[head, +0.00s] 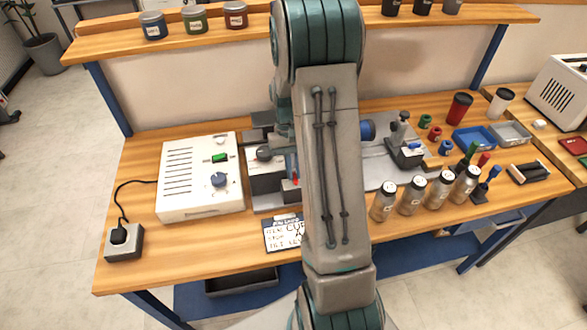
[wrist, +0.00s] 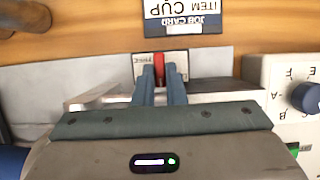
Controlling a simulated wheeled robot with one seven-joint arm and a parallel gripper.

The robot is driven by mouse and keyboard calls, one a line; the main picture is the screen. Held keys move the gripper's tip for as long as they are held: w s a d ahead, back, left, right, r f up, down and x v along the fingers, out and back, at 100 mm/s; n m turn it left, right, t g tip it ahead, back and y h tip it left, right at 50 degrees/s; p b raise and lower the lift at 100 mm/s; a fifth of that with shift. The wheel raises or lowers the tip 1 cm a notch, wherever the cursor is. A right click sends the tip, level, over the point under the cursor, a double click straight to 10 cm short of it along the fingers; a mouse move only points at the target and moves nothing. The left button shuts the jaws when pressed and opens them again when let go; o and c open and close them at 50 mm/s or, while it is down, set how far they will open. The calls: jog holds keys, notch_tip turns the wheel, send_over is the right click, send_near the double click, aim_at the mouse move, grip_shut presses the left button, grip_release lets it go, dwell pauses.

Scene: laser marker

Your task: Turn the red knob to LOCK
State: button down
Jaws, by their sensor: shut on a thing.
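The red knob (wrist: 158,66) shows in the wrist view as a narrow upright red piece in front of a pale label plate (wrist: 142,60). The plate reads FREE upside down on the left; the lettering on its right is hidden or too small to read. My gripper (wrist: 160,75) has its two blue-grey fingers close on either side of the knob, shut on it. In the head view a small red bit of the knob (head: 296,181) shows on the grey marker machine (head: 267,185), beside my arm. My arm hides the gripper there.
A white control box (head: 200,200) with a blue dial stands left of the machine. A job card (head: 283,232) lies in front.

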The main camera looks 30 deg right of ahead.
jog(key=shift+w+r, duration=0.1)
jog(key=shift+w, duration=0.05)
jog(key=c, duration=1.8)
grip_release()
jog(key=shift+o, duration=0.2)
jog(key=b+v, duration=0.1)
jog(key=v, duration=1.2)
jog(key=shift+r, duration=0.35)
jog(key=shift+r, duration=0.1)
notch_tip(320, 180, up, 7)
jog(key=p, duration=0.6)
